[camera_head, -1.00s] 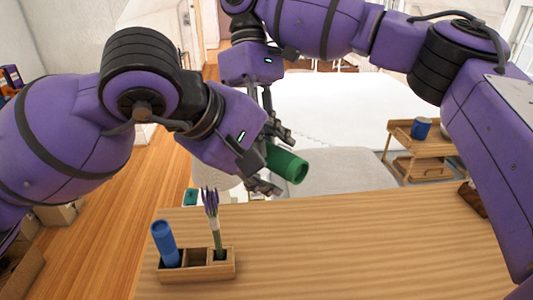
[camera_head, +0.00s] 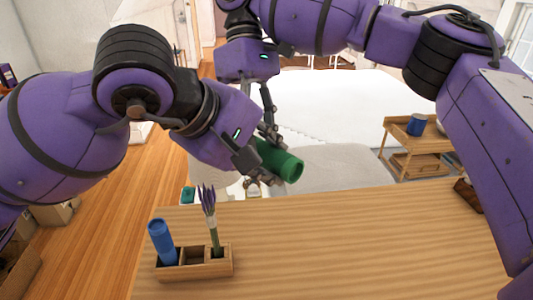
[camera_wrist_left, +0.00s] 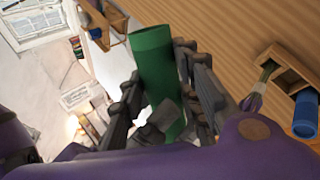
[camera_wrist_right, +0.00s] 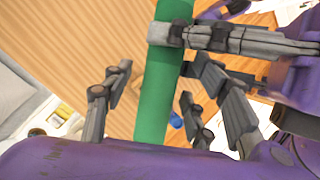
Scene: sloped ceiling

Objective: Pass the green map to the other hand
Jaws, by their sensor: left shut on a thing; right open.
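The green map (camera_head: 283,164) is a rolled green tube held in the air beyond the table's far edge. My left gripper (camera_head: 254,160) is shut on it; in the left wrist view the tube (camera_wrist_left: 153,55) stands between the left fingers. My right gripper (camera_head: 269,127) is open just above and behind the map. In the right wrist view the tube (camera_wrist_right: 158,100) passes between the spread right fingers, and a left finger crosses the tube's upper part. The left hand hides part of the tube in the head view.
A wooden table (camera_head: 350,240) lies below with much clear surface. On it stands a wooden organizer (camera_head: 195,270) with a blue tube (camera_head: 161,242) and purple flowers (camera_head: 209,205). A small wooden side stand (camera_head: 415,145) with a blue mug (camera_head: 416,124) is at the right.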

